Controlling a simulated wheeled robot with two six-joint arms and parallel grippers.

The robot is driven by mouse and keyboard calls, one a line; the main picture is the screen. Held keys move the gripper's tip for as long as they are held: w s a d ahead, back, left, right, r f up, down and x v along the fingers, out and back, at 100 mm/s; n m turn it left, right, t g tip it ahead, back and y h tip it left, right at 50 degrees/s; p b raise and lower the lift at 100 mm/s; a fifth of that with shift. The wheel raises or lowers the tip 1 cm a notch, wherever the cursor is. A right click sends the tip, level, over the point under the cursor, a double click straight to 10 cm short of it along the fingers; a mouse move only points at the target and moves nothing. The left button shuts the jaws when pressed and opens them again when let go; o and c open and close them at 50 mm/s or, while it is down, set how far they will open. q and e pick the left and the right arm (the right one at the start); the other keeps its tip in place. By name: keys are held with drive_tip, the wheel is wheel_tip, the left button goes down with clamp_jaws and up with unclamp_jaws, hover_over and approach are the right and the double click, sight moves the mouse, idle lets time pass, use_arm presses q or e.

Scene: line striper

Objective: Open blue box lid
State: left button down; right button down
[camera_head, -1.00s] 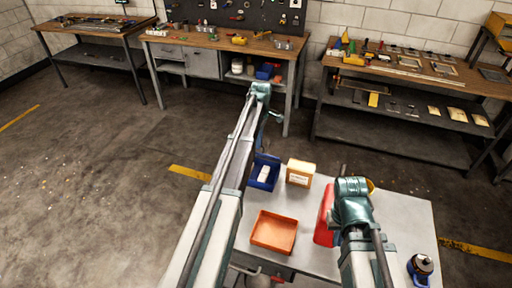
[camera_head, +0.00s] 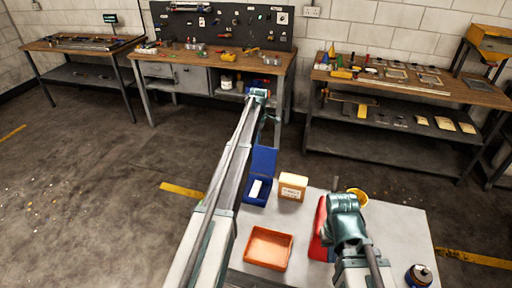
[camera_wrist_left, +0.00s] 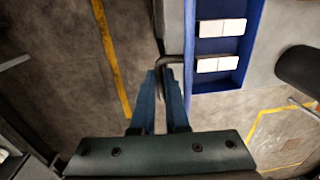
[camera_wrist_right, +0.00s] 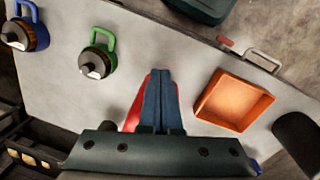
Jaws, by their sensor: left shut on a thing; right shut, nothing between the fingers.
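The blue box (camera_head: 266,191) stands on the grey worktable, left of the cream-and-orange carton. Its blue lid (camera_head: 264,160) stands up at the box's far side, so the box is open at the top. White blocks show inside; the box also appears in the left wrist view (camera_wrist_left: 248,50). My left gripper (camera_wrist_left: 160,75) is shut on a thin dark bent piece beside the box, which looks like a lid handle; its join to the lid is unclear. In the head view this gripper is largely hidden. My right gripper (camera_wrist_right: 157,76) is shut and empty, above a red object (camera_wrist_right: 135,112).
The carton (camera_head: 292,187) is close right of the box. An orange tray (camera_head: 268,248) lies nearer. A yellow round item (camera_head: 357,194) and a dark-topped blue bottle (camera_head: 419,275) stand to the right. Workbenches line the back wall.

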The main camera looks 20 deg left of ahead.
use_arm(q)
drive_tip(key=shift+w+f+b, duration=0.3)
drive_tip(key=shift+w, duration=0.45)
use_arm(e)
drive_tip(key=shift+f, duration=0.35)
use_arm(q)
drive_tip(key=shift+w, duration=0.15)
use_arm(e)
drive_tip(key=shift+w, duration=0.1)
use_arm(q)
drive_tip(key=c, duration=1.2)
unclamp_jaws()
drive_tip(key=shift+c, duration=0.2)
drive_tip(key=o, duration=0.3)
drive_tip(key=shift+w+f, duration=0.3)
drive_tip(key=shift+w, duration=0.05)
drive_tip(key=shift+s, duration=0.1)
use_arm(e)
drive_tip(key=shift+w+f, duration=0.1)
drive_tip(key=shift+w, duration=0.2)
use_arm(q)
drive_tip(key=shift+s+r, duration=0.1)
